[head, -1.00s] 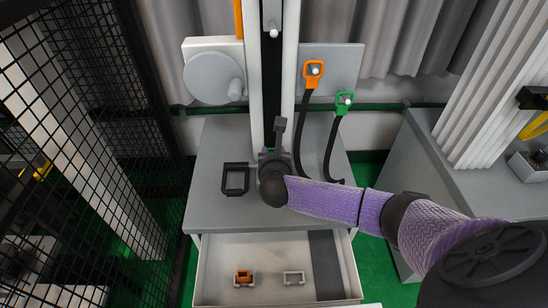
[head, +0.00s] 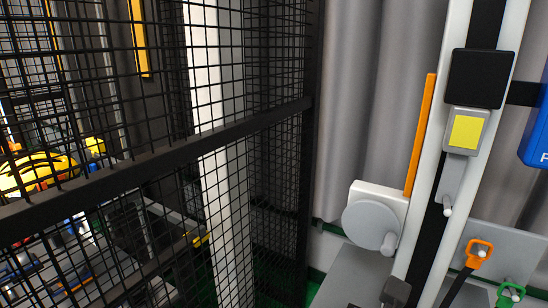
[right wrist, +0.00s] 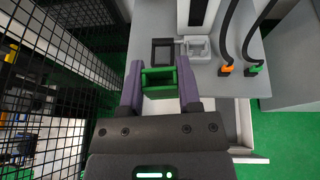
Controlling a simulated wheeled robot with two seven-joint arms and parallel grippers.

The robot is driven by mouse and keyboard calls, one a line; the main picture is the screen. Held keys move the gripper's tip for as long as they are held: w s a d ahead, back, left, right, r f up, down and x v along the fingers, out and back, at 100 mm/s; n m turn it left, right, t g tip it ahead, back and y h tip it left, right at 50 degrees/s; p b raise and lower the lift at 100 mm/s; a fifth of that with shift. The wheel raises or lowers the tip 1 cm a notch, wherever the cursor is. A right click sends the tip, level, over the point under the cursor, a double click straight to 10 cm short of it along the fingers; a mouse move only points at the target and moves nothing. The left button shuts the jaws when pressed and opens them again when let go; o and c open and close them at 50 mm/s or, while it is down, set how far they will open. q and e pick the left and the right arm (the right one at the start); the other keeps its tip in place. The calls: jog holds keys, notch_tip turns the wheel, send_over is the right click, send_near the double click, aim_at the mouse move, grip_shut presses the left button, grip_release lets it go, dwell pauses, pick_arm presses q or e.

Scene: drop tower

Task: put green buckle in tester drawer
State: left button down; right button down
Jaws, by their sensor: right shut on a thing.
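My right gripper (right wrist: 160,85) is shut on the green buckle (right wrist: 158,77), a rectangular frame between its two purple fingers. It holds the buckle in front of the grey tester table. In the right wrist view the white tester drawer (right wrist: 244,122) is open below the table edge. The gripper's body hides most of its inside. The head view now looks up and left, so neither gripper nor the drawer shows there. My left gripper is in no current view.
A black mesh fence (head: 265,130) stands close at the left. The drop tower's column (head: 440,190) rises at the right. A black frame (right wrist: 163,52) and a grey holder (right wrist: 197,48) sit on the table. Black straps with orange (head: 478,252) and green (head: 511,292) ends hang beside the column.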

jog(key=shift+s+d+r+m+h, duration=0.1)
jog(key=shift+s+r, duration=0.15)
jog(key=shift+s, duration=0.2)
jog(key=shift+s+r+m+h, duration=0.1)
jog(key=shift+s+r, duration=0.15)
jog(key=shift+s, duration=0.2)
jog(key=shift+s+d+r+m+h, duration=0.1)
jog(key=shift+s+r, duration=0.15)
jog(key=shift+s, duration=0.2)
